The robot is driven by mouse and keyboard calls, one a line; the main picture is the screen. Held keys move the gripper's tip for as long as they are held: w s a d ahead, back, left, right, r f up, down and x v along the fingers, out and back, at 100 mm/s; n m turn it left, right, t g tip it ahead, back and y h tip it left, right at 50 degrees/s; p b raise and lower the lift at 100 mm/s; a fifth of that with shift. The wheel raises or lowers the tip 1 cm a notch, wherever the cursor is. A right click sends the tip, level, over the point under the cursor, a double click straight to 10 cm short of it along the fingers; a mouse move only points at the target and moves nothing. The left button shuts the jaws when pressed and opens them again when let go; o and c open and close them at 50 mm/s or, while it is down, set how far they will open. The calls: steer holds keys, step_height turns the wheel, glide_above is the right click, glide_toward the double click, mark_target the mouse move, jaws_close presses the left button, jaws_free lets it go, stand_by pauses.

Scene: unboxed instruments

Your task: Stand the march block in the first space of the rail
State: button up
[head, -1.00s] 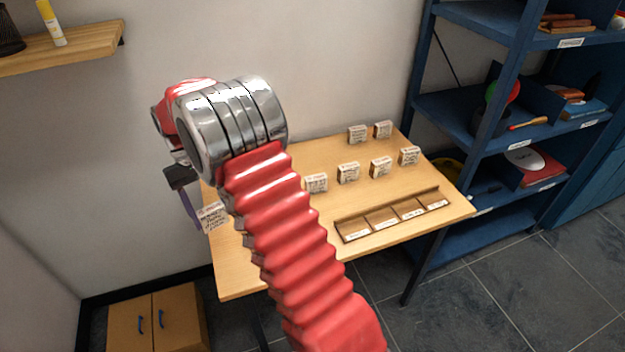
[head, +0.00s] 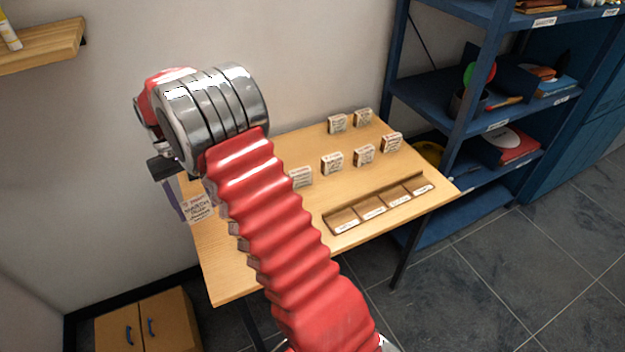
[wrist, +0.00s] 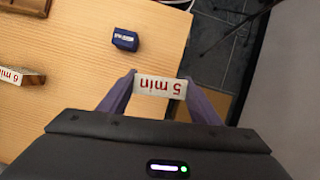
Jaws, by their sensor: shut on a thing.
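My gripper (wrist: 161,90) is shut on a pale block (wrist: 160,87), whose narrow top reads "5 min" in the wrist view. In the head view, this march block (head: 197,207) shows its printed face, which appears to read "March". It is held near the table's left edge. The wooden rail (head: 372,206) lies near the table's front right, with several labelled spaces in a row. All of its spaces look empty, and the labels are too small to read. My red arm hides part of the table between block and rail.
Several similar blocks stand behind the rail, the nearest (head: 300,178) beside my arm and two (head: 337,124) at the back. The wrist view shows a dark blue block (wrist: 125,40) near a table edge and a "6 min" block (wrist: 25,78). A blue shelf (head: 450,110) stands right.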

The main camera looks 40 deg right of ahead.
steer(key=s+d+m+t+y, duration=0.1)
steer(key=d+m+t+y, duration=0.35)
steer(key=d+m, duration=1.45)
steer(key=s+d+m+t+h, duration=0.1)
steer(key=s+d+m, duration=0.2)
steer(key=d, duration=0.4)
steer(key=s+d+m+t+h, duration=0.2)
steer(key=s+d+m, duration=0.1)
steer(key=d+m, duration=0.3)
steer(key=s+d+m+t+h, duration=0.1)
steer(key=s+d+m, duration=0.2)
steer(key=d, duration=0.7)
steer(key=shift+s+d+r+m+h, duration=0.15)
steer(key=shift+s+r+m+h, duration=0.2)
steer(key=shift+m, duration=0.75)
steer(key=shift+f+t, duration=0.1)
steer(key=shift+t, duration=0.15)
steer(key=shift+f, duration=3.1)
steer(key=shift+f, duration=1.85)
